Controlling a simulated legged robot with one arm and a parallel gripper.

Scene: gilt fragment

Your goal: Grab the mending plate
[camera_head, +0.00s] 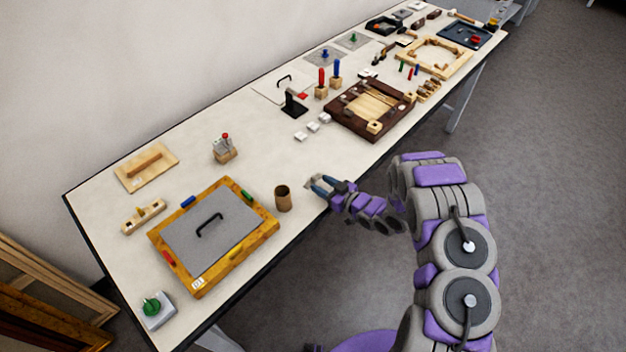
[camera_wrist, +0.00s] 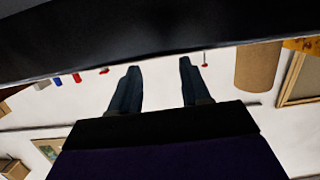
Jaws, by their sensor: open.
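My gripper (camera_head: 320,184) is over the table's front edge area, to the right of the brown cup. In the wrist view my gripper (camera_wrist: 158,75) shows two dark fingers spread apart with nothing between them. I cannot pick out the mending plate with certainty in either view. Small pale pieces (camera_head: 312,127) lie on the table beyond my gripper, too small to tell what they are.
The brown cup (camera_head: 283,198) stands left of my gripper; it also shows in the wrist view (camera_wrist: 257,68). A wooden frame with a grey panel (camera_head: 185,228) lies further left. A dark wooden frame (camera_head: 345,121) lies to the right. The table (camera_head: 255,165) is bare behind the cup.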

